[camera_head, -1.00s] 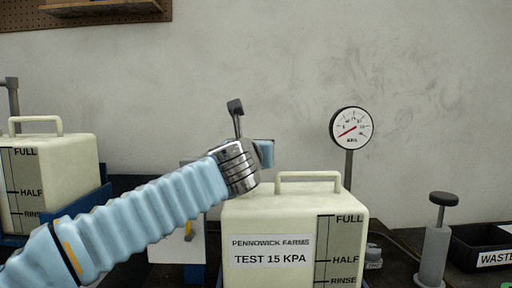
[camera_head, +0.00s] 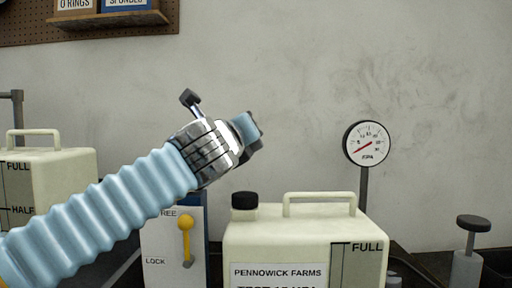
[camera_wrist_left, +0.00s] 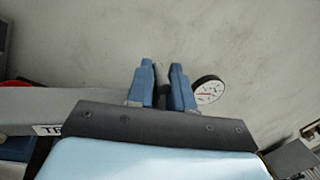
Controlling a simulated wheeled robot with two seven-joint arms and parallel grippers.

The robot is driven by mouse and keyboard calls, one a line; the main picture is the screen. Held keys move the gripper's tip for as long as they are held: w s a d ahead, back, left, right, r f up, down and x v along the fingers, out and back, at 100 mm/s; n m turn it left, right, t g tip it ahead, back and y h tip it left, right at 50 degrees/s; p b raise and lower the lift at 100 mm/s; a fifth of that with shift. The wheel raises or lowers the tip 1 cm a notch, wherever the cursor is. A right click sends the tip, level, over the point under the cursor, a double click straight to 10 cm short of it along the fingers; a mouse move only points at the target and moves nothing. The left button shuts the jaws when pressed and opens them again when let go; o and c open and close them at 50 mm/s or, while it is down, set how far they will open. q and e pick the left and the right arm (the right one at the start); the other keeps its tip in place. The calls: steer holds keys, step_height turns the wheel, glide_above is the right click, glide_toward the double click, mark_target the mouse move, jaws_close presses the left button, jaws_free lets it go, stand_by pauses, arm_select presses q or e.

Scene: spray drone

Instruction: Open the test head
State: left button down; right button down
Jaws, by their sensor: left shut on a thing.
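No part is labelled "test head". A cream tank (camera_head: 310,238) marked "PENNOWICK FARMS" stands at lower centre in the head view, with a black cap (camera_head: 244,201) on its left top. Left of it, a panel (camera_head: 162,245) marked "LOCK" and, partly covered, "...REE" carries a yellow-knobbed lever (camera_head: 186,240), knob at the upper end. My left gripper (camera_head: 250,132) is raised above and apart from the cap. In the left wrist view, the blue fingers of my gripper (camera_wrist_left: 162,88) are close around a small dark thing (camera_wrist_left: 162,76), too unclear to name. My right gripper is out of view.
A round dial gauge (camera_head: 367,144) on a post stands behind the tank's right side. A pump-like handle (camera_head: 473,224) is at far right and another cream tank (camera_head: 65,180) at left. A shelf (camera_head: 108,19) hangs at upper left.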

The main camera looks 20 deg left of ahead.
arm_select(q)
steer(key=s+a+r+n+y+b, duration=0.1)
steer(key=a+r+n, duration=0.1)
steer(key=a+n, duration=0.3)
steer(key=s+a+r+n+y+b, duration=0.1)
steer(key=s+a+r+n, duration=0.1)
steer(key=a+n, duration=0.3)
steer(key=shift+a+n+t+y, duration=0.4)
steer(key=shift+a, duration=0.15)
steer(key=shift+s+r, duration=0.1)
steer(key=c, duration=1.1)
jaws_free()
steer(key=shift+s, duration=0.1)
steer(key=b+v, duration=0.3)
steer(key=v, duration=1)
steer(key=shift+s, duration=0.3)
